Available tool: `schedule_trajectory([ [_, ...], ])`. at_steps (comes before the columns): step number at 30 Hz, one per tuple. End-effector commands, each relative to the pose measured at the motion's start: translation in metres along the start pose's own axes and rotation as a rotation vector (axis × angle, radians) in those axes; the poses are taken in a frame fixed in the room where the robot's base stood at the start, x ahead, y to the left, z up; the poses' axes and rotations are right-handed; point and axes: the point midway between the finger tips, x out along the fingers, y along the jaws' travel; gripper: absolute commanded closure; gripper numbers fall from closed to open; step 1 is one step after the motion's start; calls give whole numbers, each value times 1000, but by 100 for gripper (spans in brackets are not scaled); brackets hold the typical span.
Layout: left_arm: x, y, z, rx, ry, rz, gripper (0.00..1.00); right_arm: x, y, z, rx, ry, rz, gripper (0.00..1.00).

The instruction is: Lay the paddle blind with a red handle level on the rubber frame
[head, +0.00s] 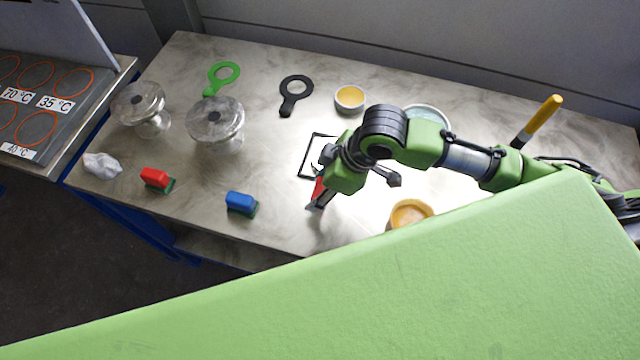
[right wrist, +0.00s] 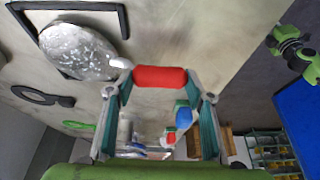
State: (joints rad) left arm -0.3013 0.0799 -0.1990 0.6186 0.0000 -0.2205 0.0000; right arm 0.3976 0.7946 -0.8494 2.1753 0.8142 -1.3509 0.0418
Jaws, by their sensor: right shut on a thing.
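The paddle blind has a round metal disc (right wrist: 80,52) and a red handle (right wrist: 160,76). My right gripper (head: 319,193) is shut across the handle, which shows red in the head view (head: 318,187). The black rubber frame (head: 307,157) lies on the table, partly hidden by my gripper. In the right wrist view the disc overlaps part of the frame (right wrist: 126,22). I cannot tell whether the disc touches it or is level. A green arm part at the right edge of the wrist view seems to be my left arm; its jaws are unclear.
Black (head: 294,92) and green (head: 222,76) ring paddles lie at the back. Two flanged vessels (head: 215,122) stand left. Red (head: 156,178) and blue (head: 241,202) blocks lie near the front edge.

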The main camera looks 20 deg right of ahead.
Motion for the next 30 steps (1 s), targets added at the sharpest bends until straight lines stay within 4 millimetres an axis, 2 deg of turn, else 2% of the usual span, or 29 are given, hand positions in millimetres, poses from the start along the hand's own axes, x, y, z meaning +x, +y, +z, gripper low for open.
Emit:
schedule_trajectory([
  [14, -1, 0, -2, 1, 3, 0, 60, -1, 0, -2, -2, 4, 2, 93],
  [30, -10, 0, -4, 2, 4, 0, 60, -3, 0, -2, -2, 4, 1, 93],
])
